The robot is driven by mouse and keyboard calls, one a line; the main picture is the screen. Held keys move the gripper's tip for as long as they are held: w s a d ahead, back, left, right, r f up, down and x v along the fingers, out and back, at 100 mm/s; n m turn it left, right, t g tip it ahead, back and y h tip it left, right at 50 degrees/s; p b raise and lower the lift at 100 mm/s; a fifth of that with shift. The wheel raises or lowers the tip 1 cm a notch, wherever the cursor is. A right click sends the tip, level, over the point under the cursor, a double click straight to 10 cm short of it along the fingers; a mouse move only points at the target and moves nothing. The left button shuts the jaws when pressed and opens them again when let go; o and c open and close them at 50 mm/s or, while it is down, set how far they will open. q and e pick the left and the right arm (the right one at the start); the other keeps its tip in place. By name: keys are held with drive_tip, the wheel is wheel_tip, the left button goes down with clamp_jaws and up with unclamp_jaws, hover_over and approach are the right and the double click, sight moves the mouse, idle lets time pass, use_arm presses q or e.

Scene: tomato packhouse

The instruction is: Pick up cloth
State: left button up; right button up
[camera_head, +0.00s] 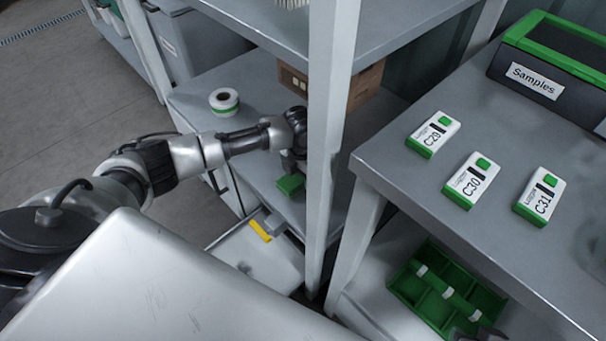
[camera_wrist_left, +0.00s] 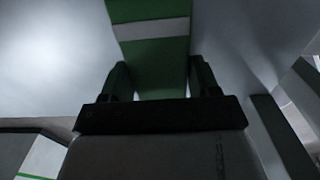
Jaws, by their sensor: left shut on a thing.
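The cloth (camera_head: 291,184) is green and lies by the front edge of the shelf, left of the white post. In the left wrist view the cloth (camera_wrist_left: 150,60) is green with a pale stripe and runs between the two fingers. My left gripper (camera_head: 293,172) points down at the cloth, partly hidden by its own wrist and close to the post. In the left wrist view the left gripper (camera_wrist_left: 160,80) is shut on the cloth, with a finger on each side.
A white post (camera_head: 328,130) stands just right of my left gripper. A roll of tape (camera_head: 224,101) and a cardboard box (camera_head: 364,88) are on the shelf (camera_head: 190,95). On the right table (camera_head: 410,185) are several labelled loggers (camera_head: 470,182) and a Samples case (camera_head: 535,80).

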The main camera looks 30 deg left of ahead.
use_arm(q)
drive_tip(key=shift+c, duration=0.5)
drive_tip(key=shift+r, duration=0.15)
use_arm(e)
drive_tip(key=shift+s, duration=0.1)
use_arm(q)
drive_tip(key=shift+r, duration=0.25)
wheel_tip(320, 180, up, 4)
drive_tip(key=shift+w+r+p, duration=0.1)
drive_tip(key=shift+p, duration=0.9)
drive_tip(key=s+r, duration=0.1)
drive_tip(key=s, duration=0.1)
drive_tip(key=s+p, duration=0.1)
drive_tip(key=s+r, duration=0.1)
drive_tip(key=s, duration=0.1)
drive_tip(key=shift+s+d+r+p, duration=0.3)
drive_tip(key=shift+s+r+p, duration=0.05)
drive_tip(key=shift+p, duration=0.05)
drive_tip(key=s+r+p, duration=0.1)
drive_tip(key=s+r, duration=0.2)
drive_tip(key=s, duration=0.3)
drive_tip(key=shift+d+r+p, duration=0.15)
drive_tip(key=shift+d+p, duration=0.15)
drive_tip(key=shift+d, duration=0.15)
use_arm(e)
wheel_tip(320, 180, down, 7)
drive_tip(key=s+g, duration=0.2)
drive_tip(key=g, duration=0.1)
drive_tip(key=shift+d+h, duration=0.3)
drive_tip(key=shift+d, duration=0.1)
